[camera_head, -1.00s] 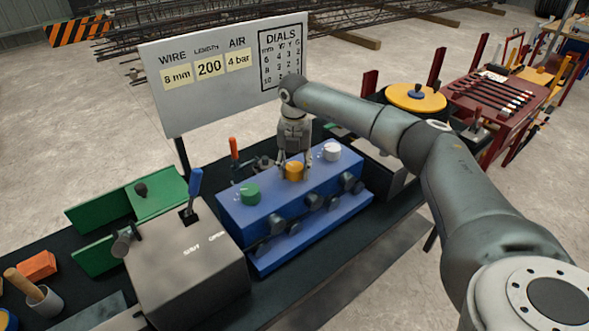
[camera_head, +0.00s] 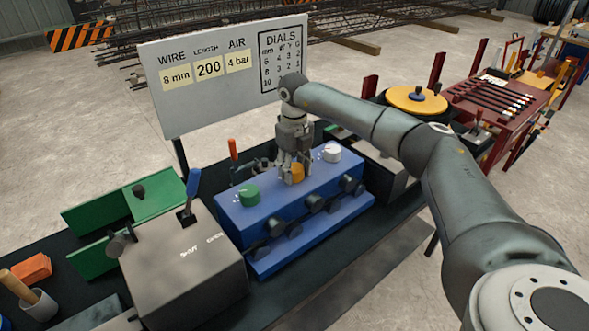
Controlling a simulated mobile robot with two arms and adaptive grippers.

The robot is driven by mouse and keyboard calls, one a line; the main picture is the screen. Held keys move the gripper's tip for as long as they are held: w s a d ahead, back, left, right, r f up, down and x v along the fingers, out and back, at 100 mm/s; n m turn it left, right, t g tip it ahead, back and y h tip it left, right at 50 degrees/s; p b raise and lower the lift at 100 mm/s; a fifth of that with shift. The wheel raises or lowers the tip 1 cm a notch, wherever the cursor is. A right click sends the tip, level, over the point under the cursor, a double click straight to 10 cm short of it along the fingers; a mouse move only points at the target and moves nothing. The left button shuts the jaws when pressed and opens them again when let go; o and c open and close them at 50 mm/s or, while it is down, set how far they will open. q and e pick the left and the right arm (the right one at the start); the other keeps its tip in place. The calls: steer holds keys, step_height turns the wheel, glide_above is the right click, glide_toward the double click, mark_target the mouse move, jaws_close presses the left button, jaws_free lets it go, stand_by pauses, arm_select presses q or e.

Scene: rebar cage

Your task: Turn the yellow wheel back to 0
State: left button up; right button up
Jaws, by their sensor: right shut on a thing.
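The yellow wheel (camera_head: 297,174) sits on top of the blue block (camera_head: 310,218), between a green wheel (camera_head: 249,195) and a white wheel (camera_head: 331,153). My right gripper (camera_head: 292,176) reaches down from above and is shut on the yellow wheel. Its fingers cover much of the wheel, so its pointer and the marks around it cannot be read. My left gripper is not in view.
A grey box (camera_head: 185,265) with a blue lever (camera_head: 192,187) stands left of the blue block. A white sign (camera_head: 225,75) stands behind. Black knobs line the block's front.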

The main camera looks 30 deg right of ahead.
mark_target(295, 168)
steer(key=shift+n, duration=0.3)
steer(key=o, duration=1.1)
steer(key=shift+c, duration=0.2)
step_height(295, 168, up, 12)
steer(key=shift+f, duration=0.1)
stand_by(0.4)
